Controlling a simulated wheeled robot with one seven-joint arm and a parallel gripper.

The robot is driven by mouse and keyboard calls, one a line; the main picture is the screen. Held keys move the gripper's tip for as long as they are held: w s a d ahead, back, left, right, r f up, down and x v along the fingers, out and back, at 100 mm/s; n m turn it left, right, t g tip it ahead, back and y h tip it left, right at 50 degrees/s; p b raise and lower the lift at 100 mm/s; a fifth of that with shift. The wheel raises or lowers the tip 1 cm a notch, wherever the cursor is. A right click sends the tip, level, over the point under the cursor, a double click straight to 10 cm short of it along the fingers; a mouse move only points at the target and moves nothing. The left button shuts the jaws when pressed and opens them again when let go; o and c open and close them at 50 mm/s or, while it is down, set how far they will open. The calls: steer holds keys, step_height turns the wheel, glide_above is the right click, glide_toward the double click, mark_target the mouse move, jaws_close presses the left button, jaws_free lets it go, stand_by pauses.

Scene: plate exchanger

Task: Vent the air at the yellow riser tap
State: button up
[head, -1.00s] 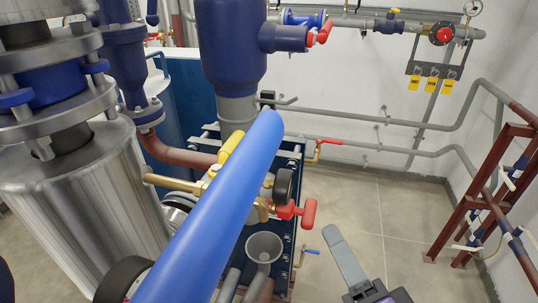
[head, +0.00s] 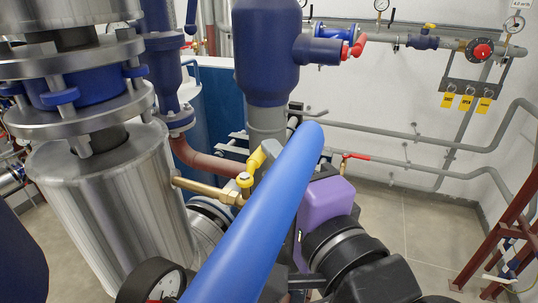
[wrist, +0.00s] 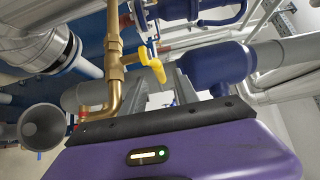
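The yellow riser tap (head: 257,160) has a yellow lever on a brass pipe (head: 205,188), just left of a thick blue sloping pipe in the head view. In the wrist view its yellow handle (wrist: 152,65) stands near the middle, on the upright brass riser (wrist: 115,65). My gripper (head: 272,151) reaches behind the blue pipe, with its purple body on the pipe's right. A grey finger seems to show close to the lever; contact cannot be told.
The blue sloping pipe (head: 255,220) crosses in front of my gripper. A gauge (head: 155,282) sits at its lower end. A steel cylinder (head: 115,195) stands left, a blue vessel (head: 268,55) behind. A grey funnel (wrist: 42,127) is below the brass pipe.

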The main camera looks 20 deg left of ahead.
steer(key=shift+x, duration=1.25)
jaws_close()
steer(key=shift+f, duration=0.1)
stand_by(0.4)
